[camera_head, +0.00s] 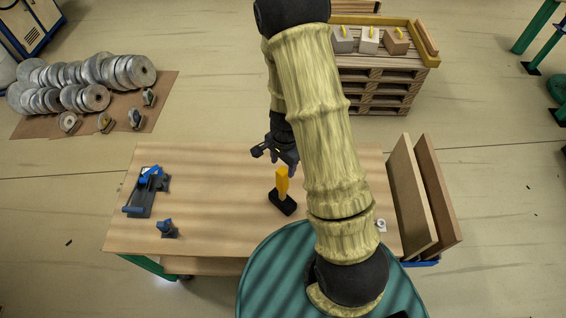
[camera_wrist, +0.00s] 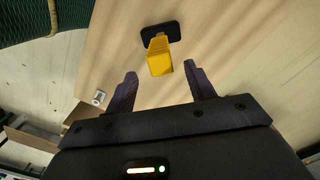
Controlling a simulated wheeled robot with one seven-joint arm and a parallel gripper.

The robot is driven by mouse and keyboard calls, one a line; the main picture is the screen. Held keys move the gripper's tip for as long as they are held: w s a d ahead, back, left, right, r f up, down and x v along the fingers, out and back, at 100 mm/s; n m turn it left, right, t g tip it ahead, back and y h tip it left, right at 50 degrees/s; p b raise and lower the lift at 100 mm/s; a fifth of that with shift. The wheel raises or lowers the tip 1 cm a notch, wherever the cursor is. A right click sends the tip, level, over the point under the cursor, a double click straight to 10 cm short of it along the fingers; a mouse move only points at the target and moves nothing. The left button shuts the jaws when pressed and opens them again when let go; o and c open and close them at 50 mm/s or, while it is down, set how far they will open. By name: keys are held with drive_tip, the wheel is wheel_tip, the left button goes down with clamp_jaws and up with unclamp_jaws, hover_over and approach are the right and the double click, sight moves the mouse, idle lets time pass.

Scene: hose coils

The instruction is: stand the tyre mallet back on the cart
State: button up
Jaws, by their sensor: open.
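The tyre mallet has a yellow handle (camera_head: 282,180) and a black head (camera_head: 283,204). It stands head down, handle up, on the wooden top (camera_head: 220,215), which looks like the cart's. My gripper (camera_head: 270,151) is open and empty, just behind the mallet from the head camera. In the wrist view the gripper's two dark fingers (camera_wrist: 161,76) are spread. The yellow handle (camera_wrist: 159,60) points towards the gap between them, with its end near the fingertips and no visible contact. The black head shows beyond the handle in the wrist view (camera_wrist: 160,31).
A blue-and-black tool (camera_head: 148,192) and a small blue-topped item (camera_head: 167,229) sit on the left of the top. A small white part (camera_head: 381,225) lies at the right. Upright boards (camera_head: 425,195) stand beside the right edge. A green round surface (camera_head: 270,275) is in front.

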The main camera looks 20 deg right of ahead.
drive_tip(key=shift+r+p, duration=0.35)
drive_tip(key=shift+r, duration=0.2)
wheel_tip(320, 180, up, 17)
drive_tip(key=b, duration=0.2)
drive_tip(key=shift+w+d+r, duration=0.15)
drive_tip(key=shift+w+d, duration=0.05)
drive_tip(key=shift+d, duration=0.2)
idle(0.8)
drive_tip(key=s+a+f+n+t+b, duration=0.1)
drive_tip(key=s+f+n+t+b, duration=0.1)
drive_tip(key=s+f+n+b, duration=0.6)
wheel_tip(320, 180, down, 3)
drive_tip(key=n+b, duration=0.3)
drive_tip(key=n, duration=0.1)
drive_tip(key=shift+s+f+n+t+h, duration=0.2)
drive_tip(key=shift+n+t+h, duration=0.1)
drive_tip(key=shift+t, duration=0.1)
